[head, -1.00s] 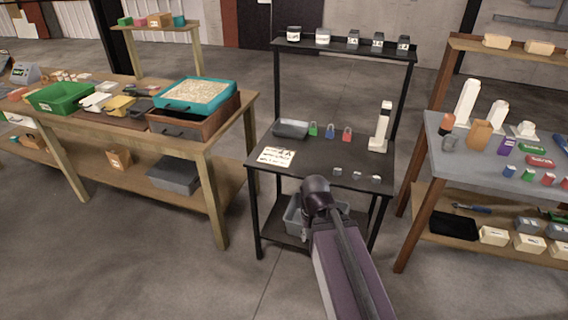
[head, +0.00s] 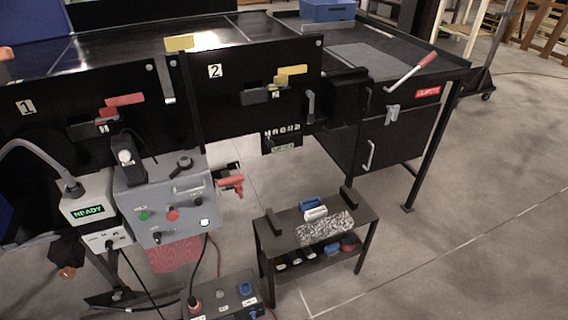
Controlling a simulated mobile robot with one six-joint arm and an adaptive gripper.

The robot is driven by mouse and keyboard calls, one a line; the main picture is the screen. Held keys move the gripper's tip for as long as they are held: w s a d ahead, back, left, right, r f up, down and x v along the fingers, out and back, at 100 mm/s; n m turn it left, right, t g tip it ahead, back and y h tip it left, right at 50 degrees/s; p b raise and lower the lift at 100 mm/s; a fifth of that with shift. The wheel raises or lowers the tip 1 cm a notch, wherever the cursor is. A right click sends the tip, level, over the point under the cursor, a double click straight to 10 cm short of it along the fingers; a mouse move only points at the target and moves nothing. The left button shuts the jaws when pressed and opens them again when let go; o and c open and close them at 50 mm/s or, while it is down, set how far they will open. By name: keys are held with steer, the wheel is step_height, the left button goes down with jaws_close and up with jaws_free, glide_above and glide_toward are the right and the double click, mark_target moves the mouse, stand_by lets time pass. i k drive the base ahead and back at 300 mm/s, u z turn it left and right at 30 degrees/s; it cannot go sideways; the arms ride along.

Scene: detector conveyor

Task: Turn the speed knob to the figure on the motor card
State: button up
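A grey control box (head: 165,205) stands at the left in the head view, under the black panels. It has a black knob (head: 182,163) at its upper right and a smaller dark knob (head: 198,200) lower down. I cannot tell which is the speed knob, and no scale figures can be read. A green button (head: 144,215) and a red button (head: 172,214) are on its face. I cannot pick out a motor card with a readable figure. My gripper is not in view.
Black panels numbered 1 and 2 (head: 215,72) stand behind. Floor at the right is clear.

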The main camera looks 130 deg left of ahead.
mark_target(109, 243)
steer(key=z, duration=0.25)
steer(key=k, duration=0.15)
steer(key=u, duration=3.8)
steer(key=k, duration=0.25)
steer(key=u, duration=1.95)
